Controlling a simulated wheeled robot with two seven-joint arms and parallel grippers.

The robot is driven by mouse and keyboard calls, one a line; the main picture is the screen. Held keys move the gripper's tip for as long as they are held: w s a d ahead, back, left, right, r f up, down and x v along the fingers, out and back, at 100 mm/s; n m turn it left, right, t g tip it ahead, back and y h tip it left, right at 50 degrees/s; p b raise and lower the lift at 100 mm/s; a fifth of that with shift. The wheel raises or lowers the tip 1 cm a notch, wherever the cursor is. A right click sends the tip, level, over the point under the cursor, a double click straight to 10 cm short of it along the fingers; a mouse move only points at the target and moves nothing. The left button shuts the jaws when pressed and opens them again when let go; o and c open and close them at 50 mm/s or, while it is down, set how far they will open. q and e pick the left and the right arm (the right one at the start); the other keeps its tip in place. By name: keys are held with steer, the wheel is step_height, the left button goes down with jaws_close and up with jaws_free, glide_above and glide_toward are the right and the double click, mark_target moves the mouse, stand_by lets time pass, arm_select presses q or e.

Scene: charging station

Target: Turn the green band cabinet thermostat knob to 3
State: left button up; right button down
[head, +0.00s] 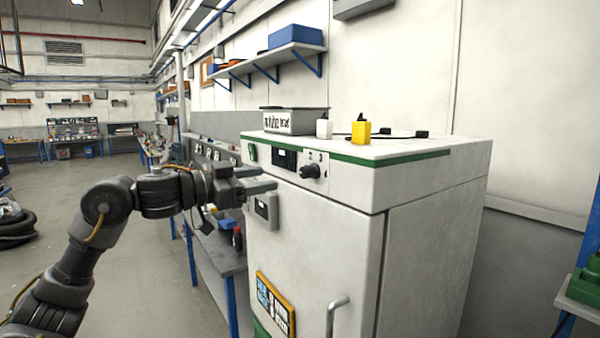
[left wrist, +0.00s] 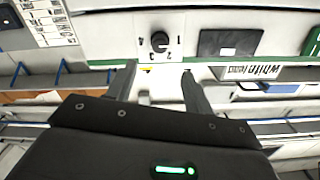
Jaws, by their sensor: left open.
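The white cabinet (head: 400,190) has a green band (head: 390,159) along its top front edge. Its thermostat knob (head: 309,171) is black and round, on the front panel right of a dark display (head: 285,159). Digits 2 and 3 show above it. In the left wrist view the knob (left wrist: 160,42) lies beyond the fingertips, with digits around it; I cannot tell where its pointer aims. My left gripper (head: 274,180) is open and empty, left of the knob in the head view and apart from it. Its two fingers also show in the left wrist view (left wrist: 158,72).
A grey box (head: 290,122), a yellow bottle (head: 361,132) and a white bottle (head: 324,129) stand on the cabinet top. A door handle (head: 333,312) sticks out below. A workbench (head: 215,250) stands left of the cabinet, and a wall shelf (head: 265,60) hangs above.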

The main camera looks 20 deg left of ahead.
mark_target(302, 172)
arm_select(q)
steer(key=p+x, duration=0.4)
steer(key=x, duration=0.5)
steer(key=shift+r, duration=0.15)
steer(key=shift+w+d+p, duration=0.3)
steer(key=shift+w+d, duration=0.1)
steer(key=shift+w, duration=0.1)
steer(key=shift+c, duration=0.2)
steer(key=c, duration=0.9)
